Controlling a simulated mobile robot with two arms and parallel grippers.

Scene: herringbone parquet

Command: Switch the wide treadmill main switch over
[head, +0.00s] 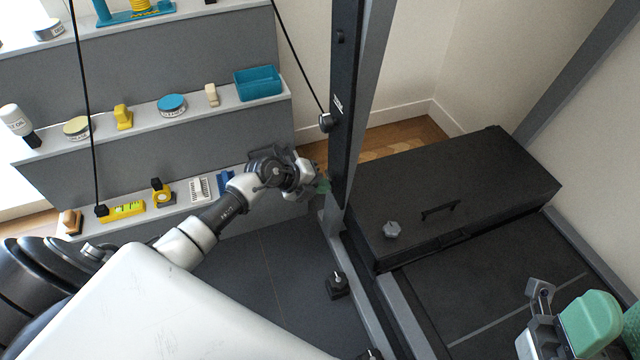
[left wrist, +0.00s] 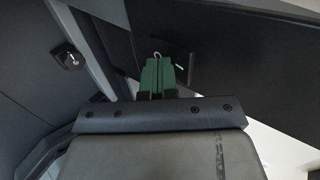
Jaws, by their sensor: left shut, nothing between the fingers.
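My left gripper (head: 323,187) is shut and empty, its green fingertips close to the lower part of the dark treadmill upright (head: 345,110). In the left wrist view the shut green fingers (left wrist: 157,76) point at a dark surface. A small pale lever (left wrist: 180,67) on a dark plate shows just right of the fingertips; I cannot tell whether they touch. Another black box with a silver toggle (head: 337,285) sits low by the frame rail; a similar one shows in the left wrist view (left wrist: 69,57).
The treadmill's black hood (head: 470,190) with a handle and a grey knob (head: 391,230) lies right of the upright. Stepped grey shelves (head: 200,110) with small items stand left. A cable runs to the upright. Part of my right arm (head: 590,320) shows at bottom right.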

